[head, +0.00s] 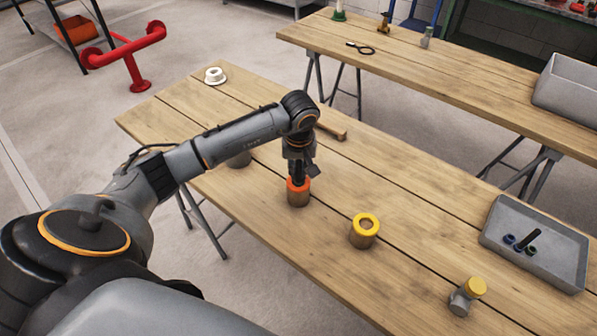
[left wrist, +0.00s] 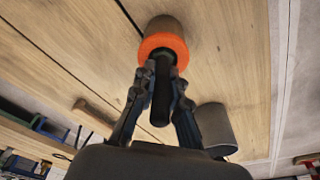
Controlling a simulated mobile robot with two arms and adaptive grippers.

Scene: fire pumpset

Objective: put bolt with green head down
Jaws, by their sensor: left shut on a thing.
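My left gripper (head: 297,180) points down over the cylinder with the orange top ring (head: 298,196). In the left wrist view the gripper (left wrist: 160,80) is shut on a dark bolt (left wrist: 161,100). The bolt's far end is at the orange ring (left wrist: 150,45); I cannot tell how deep it sits in the opening. Several small dark bolts lie in the grey tray (head: 553,268) at the right, one with a green end (head: 532,250) and others with blue ends. My right gripper is out of view.
A grey cylinder (left wrist: 215,128) stands beside the gripper. A wooden handle (head: 331,130) and a white flanged part (head: 214,76) lie farther back. The table between them is clear.

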